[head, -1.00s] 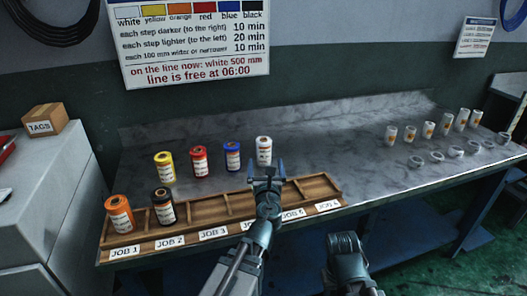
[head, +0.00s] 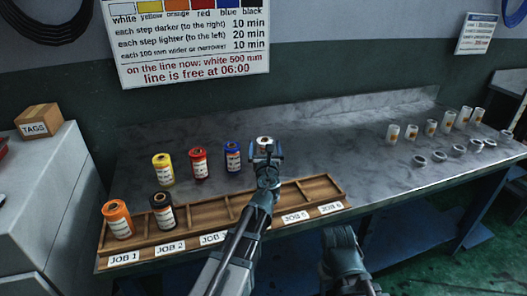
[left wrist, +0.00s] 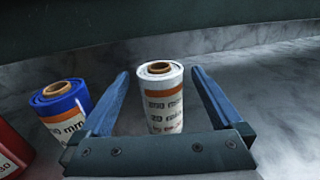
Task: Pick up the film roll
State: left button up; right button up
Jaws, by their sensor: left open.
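Several film rolls stand upright on the grey bench (head: 320,150). The white roll (head: 264,141) is mostly hidden behind my left gripper (head: 265,150) in the head view. In the left wrist view the white roll (left wrist: 161,97) stands between the two open fingers of my left gripper (left wrist: 160,88), with a gap on each side. The blue roll (head: 232,157) stands just left of it, then the red roll (head: 199,163) and the yellow roll (head: 163,169). The orange roll (head: 118,219) and the black roll (head: 163,210) stand in the wooden rack.
The wooden rack (head: 231,208) with job labels runs along the front edge; its right slots are empty. Several white cups and rings (head: 430,127) stand at the right. A TAGS box (head: 39,120) sits on the left cabinet. The bench's middle right is clear.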

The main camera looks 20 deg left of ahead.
pick_arm(q)
jog(key=x, duration=0.2)
jog(key=shift+w+a, duration=0.1)
jog(key=shift+w, duration=0.15)
jog(key=shift+s, duration=0.1)
jog(key=c, duration=1.6)
